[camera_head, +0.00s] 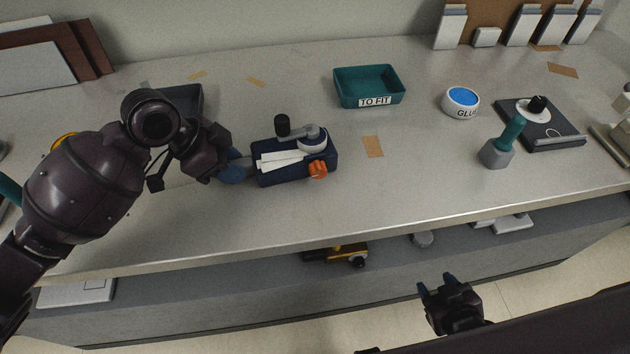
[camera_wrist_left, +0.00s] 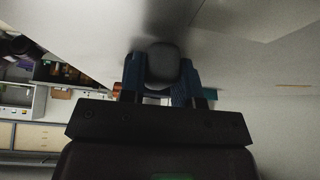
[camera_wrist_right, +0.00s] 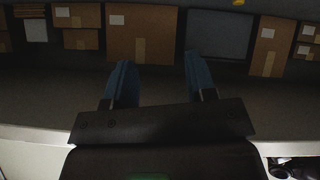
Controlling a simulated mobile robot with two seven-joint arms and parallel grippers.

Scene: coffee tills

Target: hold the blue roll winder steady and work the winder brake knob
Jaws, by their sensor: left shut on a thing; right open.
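The blue roll winder (camera_head: 296,173) sits on the bench with a white strip roll, a grey crank with a black handle (camera_head: 282,125), and an orange brake knob (camera_head: 318,169) at its front right. My left gripper (camera_head: 236,168) is at the winder's left end. In the left wrist view its fingers (camera_wrist_left: 161,80) are shut on a dark rounded part, which I take to be the winder's end. The winder's left edge is partly hidden by the fingers. My right gripper (camera_head: 438,287) is open and empty, low in front of the bench; its spread fingers show in the right wrist view (camera_wrist_right: 158,85).
A teal TO FIT tray (camera_head: 345,94) stands behind the winder. A glue pot (camera_head: 461,101), a teal-handled tool (camera_head: 510,137) and a dark plate with a knob (camera_head: 560,139) stand at the right. The bench's front edge lies between my right gripper and the winder.

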